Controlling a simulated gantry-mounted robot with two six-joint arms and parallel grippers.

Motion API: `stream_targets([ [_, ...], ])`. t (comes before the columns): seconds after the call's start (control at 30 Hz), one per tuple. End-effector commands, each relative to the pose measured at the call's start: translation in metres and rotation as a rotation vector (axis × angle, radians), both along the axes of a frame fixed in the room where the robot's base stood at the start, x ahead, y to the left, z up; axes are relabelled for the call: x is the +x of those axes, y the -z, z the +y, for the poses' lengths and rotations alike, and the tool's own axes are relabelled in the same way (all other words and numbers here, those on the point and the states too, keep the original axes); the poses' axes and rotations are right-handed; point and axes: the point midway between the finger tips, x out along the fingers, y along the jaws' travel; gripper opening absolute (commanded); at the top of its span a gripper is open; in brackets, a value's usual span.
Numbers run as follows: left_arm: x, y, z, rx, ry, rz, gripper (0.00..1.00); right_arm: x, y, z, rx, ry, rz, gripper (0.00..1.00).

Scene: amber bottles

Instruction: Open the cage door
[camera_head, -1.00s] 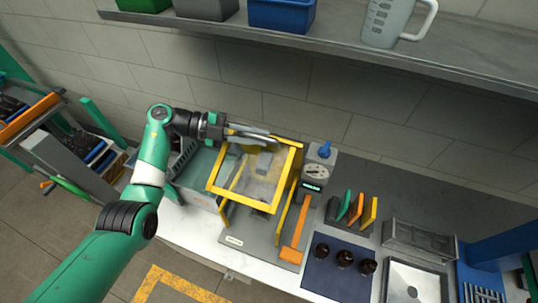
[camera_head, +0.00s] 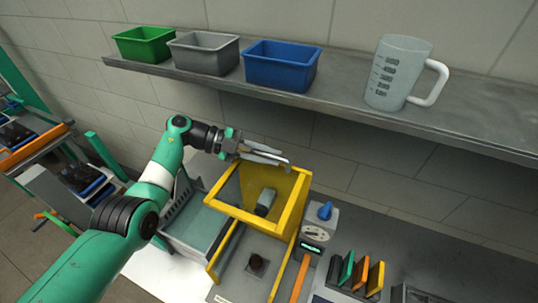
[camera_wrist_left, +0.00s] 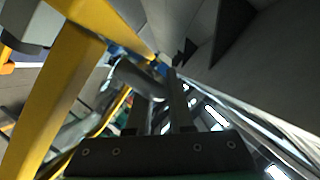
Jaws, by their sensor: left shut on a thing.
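The cage (camera_head: 297,215) has a yellow frame with clear panels and stands on a grey base. Its yellow-framed door is raised at the top, with the front lower part of the cage open. A dark amber bottle (camera_head: 257,263) stands on the base below the frame. My left gripper (camera_head: 270,157) is at the far upper edge of the yellow frame, shut on a grey bar-like handle. In the left wrist view, the fingers close near a grey rounded bar (camera_wrist_left: 138,80) beside the yellow frame (camera_wrist_left: 62,85). The exact contact is hard to see. My right gripper is out of view.
A shelf (camera_head: 330,101) above holds green (camera_head: 145,45), grey (camera_head: 204,53) and blue (camera_head: 281,66) bins and a measuring jug (camera_head: 400,73). A grey device with a blue knob (camera_head: 325,211) stands right of the cage. Several coloured plates stand in a rack farther right.

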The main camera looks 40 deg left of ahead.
Motion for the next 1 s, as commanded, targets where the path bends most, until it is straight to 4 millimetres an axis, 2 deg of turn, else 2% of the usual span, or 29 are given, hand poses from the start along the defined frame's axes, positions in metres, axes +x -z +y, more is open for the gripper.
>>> stream_targets([
  [0.13,0.0,0.0,0.001,0.001,-0.003,0.001,0.0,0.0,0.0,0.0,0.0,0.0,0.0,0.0],
  [0.17,0.0,0.0,0.001,0.001,-0.003,0.001,0.22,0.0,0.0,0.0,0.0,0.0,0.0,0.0],
  [0.3,0.0,0.001,0.001,0.0,-0.002,0.001,0.47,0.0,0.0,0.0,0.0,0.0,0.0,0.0],
  [0.33,0.0,0.001,0.001,0.001,-0.002,0.001,0.5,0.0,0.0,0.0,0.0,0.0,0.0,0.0],
  [0.67,-0.002,0.0,0.004,0.001,-0.002,0.001,0.5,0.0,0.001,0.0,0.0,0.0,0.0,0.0],
  [0.77,-0.007,-0.003,0.014,0.001,-0.003,-0.001,0.5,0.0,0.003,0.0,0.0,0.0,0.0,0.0],
  [1.0,-0.033,-0.016,0.061,0.002,-0.005,0.0,0.5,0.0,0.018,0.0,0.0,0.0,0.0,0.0],
])
